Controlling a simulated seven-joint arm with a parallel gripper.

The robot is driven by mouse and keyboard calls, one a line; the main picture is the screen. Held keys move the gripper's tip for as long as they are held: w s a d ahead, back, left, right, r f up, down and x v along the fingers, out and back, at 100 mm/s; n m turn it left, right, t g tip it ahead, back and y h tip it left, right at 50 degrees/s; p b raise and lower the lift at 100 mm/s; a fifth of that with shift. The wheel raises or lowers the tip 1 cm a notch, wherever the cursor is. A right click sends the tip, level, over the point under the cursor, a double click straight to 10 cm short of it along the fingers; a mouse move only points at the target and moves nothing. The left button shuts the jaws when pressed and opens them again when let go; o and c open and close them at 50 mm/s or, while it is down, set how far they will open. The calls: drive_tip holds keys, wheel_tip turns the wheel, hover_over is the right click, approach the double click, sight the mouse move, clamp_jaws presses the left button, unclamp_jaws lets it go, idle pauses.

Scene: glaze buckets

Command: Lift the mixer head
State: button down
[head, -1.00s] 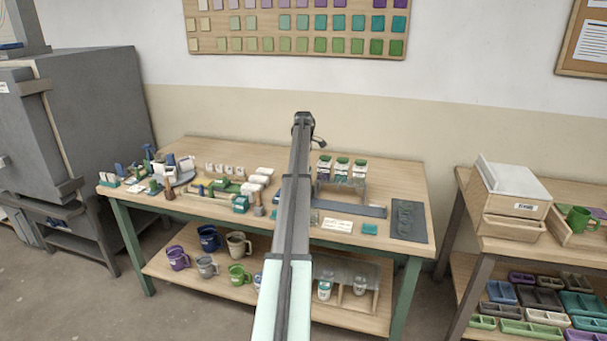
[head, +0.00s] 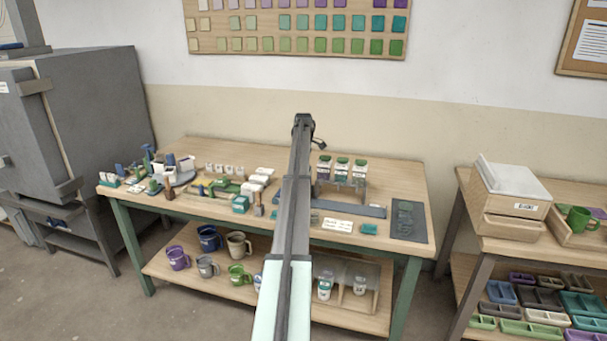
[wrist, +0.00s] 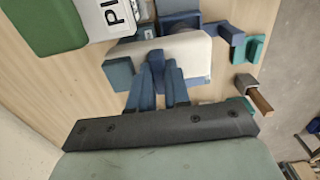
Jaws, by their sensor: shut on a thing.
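In the wrist view my gripper (wrist: 157,60) reaches up from its dark bar, with its blue fingers close together. Blue parts show above and below the cream block, and the exact contact is partly hidden by the fingers. In the head view my arm runs up the middle and hides my gripper and the mixer. I cannot tell how far the head is tilted.
In the wrist view a white labelled jar (wrist: 108,18) with a green lid (wrist: 45,25) is close at the left. Teal and brown pieces lie at the right. In the head view the wooden table (head: 390,172) holds several jars, a grey tray and small tools.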

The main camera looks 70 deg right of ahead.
drive_tip(key=shift+r, duration=3.05)
drive_tip(key=c, duration=1.2)
unclamp_jaws()
drive_tip(key=shift+o, duration=0.2)
wheel_tip(320, 180, up, 7)
